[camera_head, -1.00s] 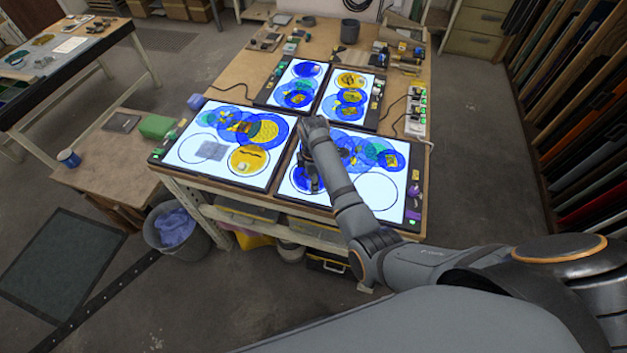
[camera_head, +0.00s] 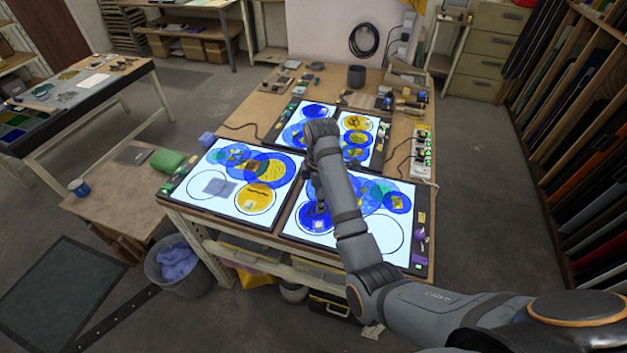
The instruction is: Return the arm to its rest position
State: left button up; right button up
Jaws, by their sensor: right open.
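My right arm (camera_head: 350,220) reaches from the lower right over the worktable. Its bent wrist is above the light panels. My right gripper (camera_head: 316,200) points down over the left part of the front right light panel (camera_head: 335,242), by a blue glass disc there. The sensed open jaws are small and dark, and the arm partly hides them. I see nothing held. The gap between fingertips and panel cannot be told. My left arm and gripper are out of view.
The front left panel (camera_head: 200,201) bears overlapping blue and yellow glass circles. Two more lit panels lie behind. A power strip (camera_head: 421,150) runs along the table's right side. Glass sheets stand in a rack (camera_head: 590,160) at right. A bucket (camera_head: 180,272) stands on the floor at left.

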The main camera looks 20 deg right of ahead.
jog(key=s+d+f+m, duration=0.2)
jog(key=s, duration=0.1)
jog(key=s+d+f+m+t, duration=0.1)
jog(key=s+d+f+m, duration=0.1)
jog(key=s, duration=0.1)
jog(key=s+d+f+m, duration=0.2)
jog(key=s+f+m, duration=0.1)
jog(key=shift+s+h, duration=0.3)
jog(key=shift+s, duration=0.05)
jog(key=s+d+r+m+t, duration=0.25)
jog(key=s+m, duration=0.45)
jog(key=s, duration=0.6)
jog(key=s+d+f+m+g+b, duration=0.1)
jog(key=s+f+b, duration=0.1)
jog(key=f, duration=1.5)
jog(key=s+d+f+b, duration=0.2)
jog(key=f, duration=1.5)
jog(key=s+f+g+b, duration=0.1)
jog(key=s+f+b, duration=0.2)
jog(key=s+f, duration=1.2)
jog(key=shift+s+d+f, duration=0.2)
jog(key=shift+s+f, duration=0.1)
jog(key=shift+s, duration=0.5)
